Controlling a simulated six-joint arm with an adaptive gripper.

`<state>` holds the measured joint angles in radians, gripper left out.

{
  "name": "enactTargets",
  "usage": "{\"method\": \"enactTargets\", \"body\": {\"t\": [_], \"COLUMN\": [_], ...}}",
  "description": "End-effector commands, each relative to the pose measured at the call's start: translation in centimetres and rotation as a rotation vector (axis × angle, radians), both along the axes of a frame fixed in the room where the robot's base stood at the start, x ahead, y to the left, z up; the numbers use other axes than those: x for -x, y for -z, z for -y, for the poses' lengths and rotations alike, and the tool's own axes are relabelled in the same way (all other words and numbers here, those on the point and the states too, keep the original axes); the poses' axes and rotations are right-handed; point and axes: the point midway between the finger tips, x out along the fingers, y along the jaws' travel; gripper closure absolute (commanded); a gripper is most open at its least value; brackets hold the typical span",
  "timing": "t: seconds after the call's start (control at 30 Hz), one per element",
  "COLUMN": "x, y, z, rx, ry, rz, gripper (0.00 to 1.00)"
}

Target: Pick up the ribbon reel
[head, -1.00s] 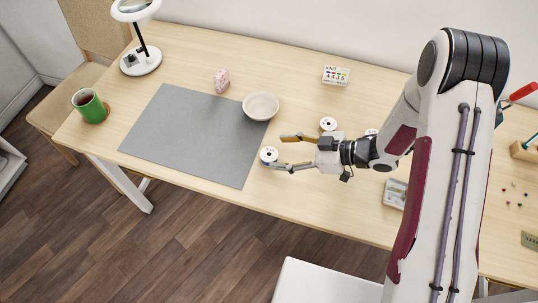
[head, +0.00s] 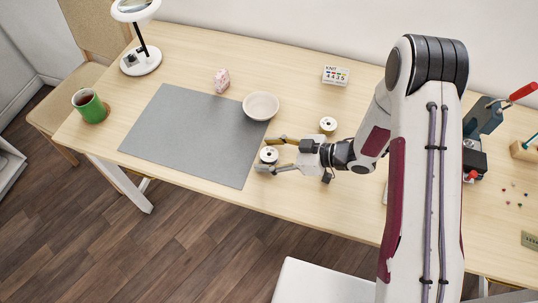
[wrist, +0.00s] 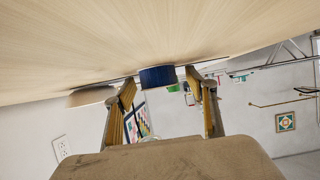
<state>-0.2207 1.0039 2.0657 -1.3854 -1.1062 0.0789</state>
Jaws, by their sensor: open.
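A ribbon reel (head: 269,155) with a white top and a dark centre stands on the table by the right edge of the grey mat. Its blue side (wrist: 157,77) shows in the wrist view, between the fingertips. My gripper (head: 266,154) is open, low over the table and pointing left, with one finger on each side of this reel. It also shows open in the wrist view (wrist: 161,86). I cannot tell whether either finger touches the reel. A second white-topped reel (head: 328,124) stands farther back to the right, behind my gripper.
A pale bowl (head: 261,106) stands just behind the gripper, on the corner of the grey mat (head: 190,135). A pink object (head: 222,79), a small sign card (head: 336,75), a green mug (head: 89,104) and a lamp (head: 141,60) stand farther off. The mat's middle is clear.

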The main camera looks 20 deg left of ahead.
Motion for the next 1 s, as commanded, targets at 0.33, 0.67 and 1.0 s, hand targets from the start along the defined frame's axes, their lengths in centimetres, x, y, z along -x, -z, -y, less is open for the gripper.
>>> {"method": "enactTargets", "body": {"t": [0.33, 0.67, 1.0], "x": [-0.02, -0.01, -0.08], "y": [-0.03, -0.03, -0.75], "z": [0.02, 0.02, 0.01], "rx": [0.000, 0.000, -0.001], "ry": [0.000, 0.000, 0.000], "rz": [0.000, 0.000, 0.002], "gripper": [0.62, 0.81, 0.81]}}
